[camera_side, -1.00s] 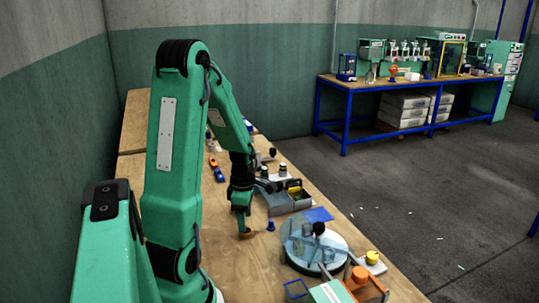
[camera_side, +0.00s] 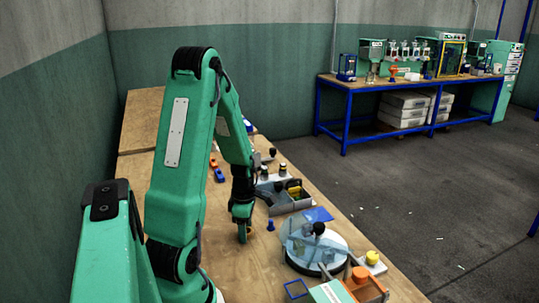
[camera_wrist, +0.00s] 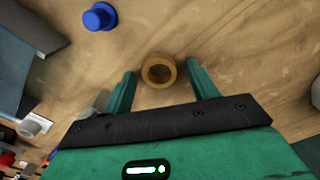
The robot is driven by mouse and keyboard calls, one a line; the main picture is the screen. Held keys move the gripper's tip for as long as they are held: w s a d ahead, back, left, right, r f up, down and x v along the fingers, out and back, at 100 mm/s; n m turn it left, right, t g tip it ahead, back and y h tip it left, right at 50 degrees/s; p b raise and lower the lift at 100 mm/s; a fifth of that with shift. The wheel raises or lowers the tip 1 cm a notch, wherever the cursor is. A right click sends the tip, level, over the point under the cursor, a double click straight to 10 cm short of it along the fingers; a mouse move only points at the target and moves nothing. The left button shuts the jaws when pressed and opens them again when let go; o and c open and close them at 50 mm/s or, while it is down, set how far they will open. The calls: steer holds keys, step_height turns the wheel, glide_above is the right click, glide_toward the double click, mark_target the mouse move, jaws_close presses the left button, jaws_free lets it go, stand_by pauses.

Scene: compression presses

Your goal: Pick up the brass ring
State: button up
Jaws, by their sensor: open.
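The brass ring (camera_wrist: 146,71) lies on the wooden bench in the wrist view, its round hole facing the camera. My gripper (camera_wrist: 161,73) is open, with one green finger on each side of the ring. The ring sits level with the fingertips, with a gap to each; I cannot tell their exact height above the bench. In the side view my gripper (camera_side: 242,238) points down at the bench top, and its fingers hide most or all of the ring.
A blue peg-like piece (camera_wrist: 99,17) stands near the ring, also seen in the side view (camera_side: 270,225). A grey bin (camera_side: 287,205), a blue sheet (camera_side: 318,214) and a round clear-covered device (camera_side: 316,247) lie to the right. Bare bench (camera_side: 225,265) is in front.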

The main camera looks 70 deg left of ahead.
steer(key=c, duration=1.1)
steer(key=shift+r, duration=0.2)
steer(key=shift+r, duration=0.85)
steer(key=r, duration=0.2)
steer(key=shift+w+d+r, duration=0.15)
steer(key=shift+d+r, duration=0.15)
steer(key=shift+d, duration=0.05)
steer(key=w+d+r, duration=0.1)
steer(key=d+r, duration=0.1)
steer(key=d, duration=0.1)
steer(key=w+d+r, duration=0.1)
steer(key=d+r, duration=0.1)
steer(key=d, duration=0.2)
steer(key=w+d+r, duration=0.1)
steer(key=d+r, duration=0.1)
steer(key=d, duration=0.1)
steer(key=shift+w+d+r, duration=0.1)
steer(key=shift+d+r, duration=0.1)
steer(key=shift+w, duration=0.1)
steer(key=w+a+r, duration=0.1)
steer(key=w+a, duration=0.5)
steer(key=a, duration=0.2)
steer(key=w+a+r, duration=0.1)
steer(key=w+a, duration=0.5)
steer(key=a, duration=0.3)
steer(key=w+a+r, duration=0.2)
steer(key=w+a, duration=0.4)
steer(key=a, duration=0.3)
steer(key=shift+w, duration=0.15)
